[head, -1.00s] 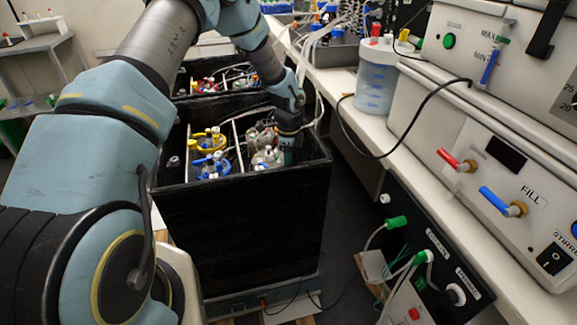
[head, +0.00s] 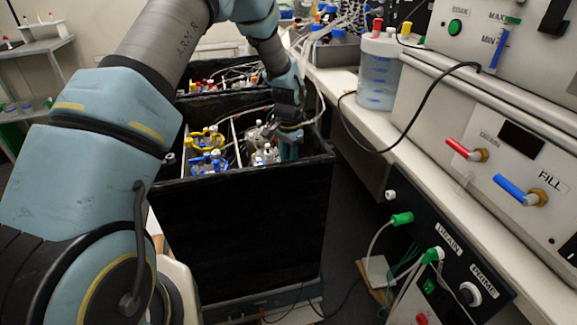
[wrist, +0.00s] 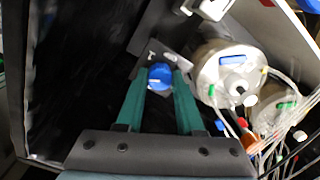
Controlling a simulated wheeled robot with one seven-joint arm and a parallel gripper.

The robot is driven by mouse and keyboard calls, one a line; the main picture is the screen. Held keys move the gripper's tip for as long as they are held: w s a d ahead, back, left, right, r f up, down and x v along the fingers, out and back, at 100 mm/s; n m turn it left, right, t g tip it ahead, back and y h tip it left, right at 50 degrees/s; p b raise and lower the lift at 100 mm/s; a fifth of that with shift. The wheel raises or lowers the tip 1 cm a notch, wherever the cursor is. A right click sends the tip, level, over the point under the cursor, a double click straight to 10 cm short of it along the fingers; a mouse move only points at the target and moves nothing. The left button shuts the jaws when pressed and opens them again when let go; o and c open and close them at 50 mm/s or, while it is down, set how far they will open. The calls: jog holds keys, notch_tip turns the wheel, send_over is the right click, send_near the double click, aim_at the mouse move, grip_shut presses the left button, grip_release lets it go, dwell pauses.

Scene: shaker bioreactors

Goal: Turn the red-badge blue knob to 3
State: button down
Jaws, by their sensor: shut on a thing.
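A round blue knob (wrist: 160,77) sits on a grey plate inside the black box, at the upper middle of the wrist view. My gripper (wrist: 161,76) has its two teal fingers on either side of the knob and is shut on it. A pale mark shows on the knob's face, but I cannot read its setting. No red badge can be made out. In the head view my gripper (head: 289,152) reaches down into the right compartment of the box, and the knob is hidden there.
Clear vessels with white lids (wrist: 228,72) and tubes stand close to the right of my fingers. The black box's walls (head: 245,225) surround my gripper. Yellow-topped (head: 207,139) and blue-topped (head: 209,163) vessels stand in the left compartment. A bench (head: 470,180) with equipment runs along the right.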

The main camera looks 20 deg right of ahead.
jog(key=n+b, duration=0.1)
jog(key=n, duration=0.5)
jog(key=shift+b, duration=0.35)
jog(key=n, duration=0.6)
jog(key=shift+n, duration=0.3)
jog(key=c, duration=0.5)
grip_release()
jog(key=shift+c, duration=0.2)
notch_tip(320, 180, up, 11)
jog(key=b, duration=0.2)
jog(key=shift+f, duration=0.1)
